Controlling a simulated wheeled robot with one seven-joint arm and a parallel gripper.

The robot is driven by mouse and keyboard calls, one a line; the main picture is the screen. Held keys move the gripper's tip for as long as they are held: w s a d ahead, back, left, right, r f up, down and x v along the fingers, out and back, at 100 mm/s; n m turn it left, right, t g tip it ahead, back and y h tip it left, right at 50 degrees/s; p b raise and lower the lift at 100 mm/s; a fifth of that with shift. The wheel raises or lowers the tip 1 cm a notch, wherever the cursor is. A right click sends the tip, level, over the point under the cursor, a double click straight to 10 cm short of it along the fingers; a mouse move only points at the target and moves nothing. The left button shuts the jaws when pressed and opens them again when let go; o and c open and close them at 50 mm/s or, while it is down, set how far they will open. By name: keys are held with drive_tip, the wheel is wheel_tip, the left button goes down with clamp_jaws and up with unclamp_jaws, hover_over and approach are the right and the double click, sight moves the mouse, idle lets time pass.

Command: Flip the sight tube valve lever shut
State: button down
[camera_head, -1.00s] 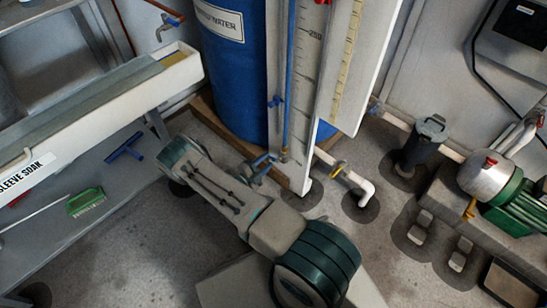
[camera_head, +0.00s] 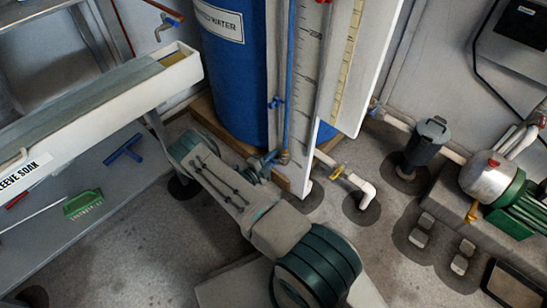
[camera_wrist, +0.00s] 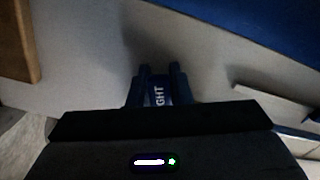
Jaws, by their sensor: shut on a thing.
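The sight tube (camera_head: 288,85) is a thin blue vertical line in front of the blue tank. At its foot is a small brass fitting (camera_head: 284,156) with a blue valve lever (camera_head: 269,157) beside it. My gripper (camera_head: 261,167) is at this lever, low by the tank's base, and my wrist partly hides it. In the wrist view, the two dark fingers of my gripper (camera_wrist: 161,77) are closed around the dark blue lever (camera_wrist: 158,95), which carries white letters reading "GHT". The valve body is not clear in that view.
The blue tank (camera_head: 235,85) stands on a wooden base (camera_head: 203,107) close behind my gripper. A white scale board (camera_head: 308,95) rises just right of the lever. A bench (camera_head: 110,103) is at left.

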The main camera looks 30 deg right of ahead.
drive_tip(key=m, duration=0.1)
drive_tip(key=r+m, duration=0.1)
drive_tip(key=m, duration=0.2)
drive_tip(key=shift+w+r+m+p, duration=0.15)
drive_tip(key=shift+r+m+p, duration=0.15)
drive_tip(key=shift+r+p, duration=0.05)
drive_tip(key=c, duration=1.3)
unclamp_jaws()
drive_tip(key=p+v, duration=0.3)
drive_tip(key=v, duration=1.1)
drive_tip(key=shift+w, duration=0.1)
